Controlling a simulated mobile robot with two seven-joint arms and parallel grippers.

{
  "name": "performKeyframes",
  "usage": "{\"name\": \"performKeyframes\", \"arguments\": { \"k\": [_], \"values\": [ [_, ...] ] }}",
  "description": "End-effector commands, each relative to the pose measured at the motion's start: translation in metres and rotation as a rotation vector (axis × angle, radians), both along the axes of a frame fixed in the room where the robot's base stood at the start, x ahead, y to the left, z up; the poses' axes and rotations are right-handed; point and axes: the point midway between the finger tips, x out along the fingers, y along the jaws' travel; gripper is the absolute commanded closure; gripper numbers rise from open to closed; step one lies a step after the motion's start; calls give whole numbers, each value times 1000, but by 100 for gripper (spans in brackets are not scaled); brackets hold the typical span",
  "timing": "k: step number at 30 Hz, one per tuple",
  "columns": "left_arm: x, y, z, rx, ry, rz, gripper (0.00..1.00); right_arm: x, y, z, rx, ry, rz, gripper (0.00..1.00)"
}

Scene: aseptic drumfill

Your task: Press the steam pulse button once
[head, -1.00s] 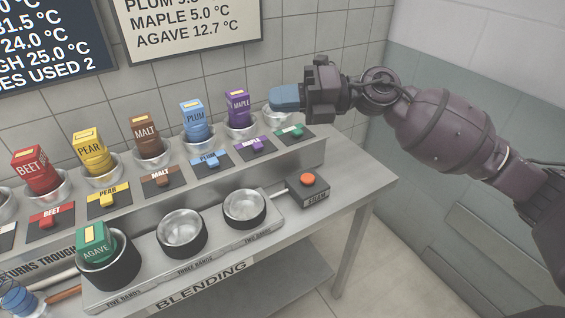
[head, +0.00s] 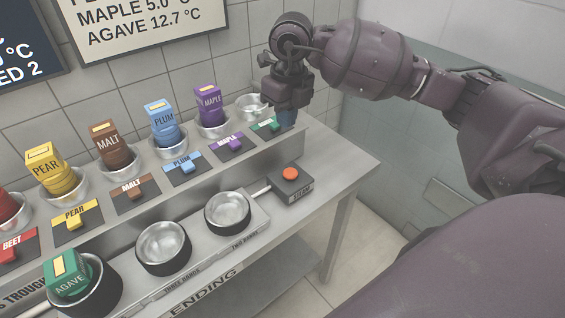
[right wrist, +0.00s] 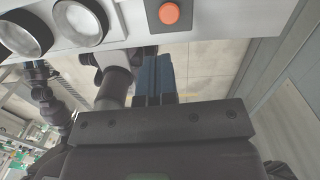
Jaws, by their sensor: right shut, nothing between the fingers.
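The steam button is an orange-red dome (head: 290,174) on a dark box labelled STEAM, at the right end of the bench in the head view. It also shows at the top of the right wrist view (right wrist: 169,13). My right gripper (head: 287,118) points downward behind and above the box, near the green-marked slot at the back shelf's right end. Its blue fingers are shut with nothing between them, and it is apart from the button. My left gripper is not in the head view.
Three dark-rimmed bowls stand left of the box, the nearest being the two-bands bowl (head: 228,212). The green AGAVE block (head: 67,277) sits in the leftmost one. Several coloured labelled blocks, such as MAPLE (head: 209,103), stand in cups along the back. Bare bench (head: 335,165) lies right of the box.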

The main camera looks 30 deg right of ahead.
Motion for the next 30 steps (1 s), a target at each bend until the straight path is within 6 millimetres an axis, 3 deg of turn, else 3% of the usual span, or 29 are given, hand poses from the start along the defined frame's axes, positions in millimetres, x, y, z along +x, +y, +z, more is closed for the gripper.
{"name": "performKeyframes", "arguments": {
  "k": [18,23,30],
  "values": [
    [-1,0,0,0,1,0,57,-6,-6,-4,-36,36,-51,100],
    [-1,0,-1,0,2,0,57,-6,-6,-21,-35,39,-50,100],
    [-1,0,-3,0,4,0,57,-6,-6,-63,-34,40,-51,100]
  ]
}}
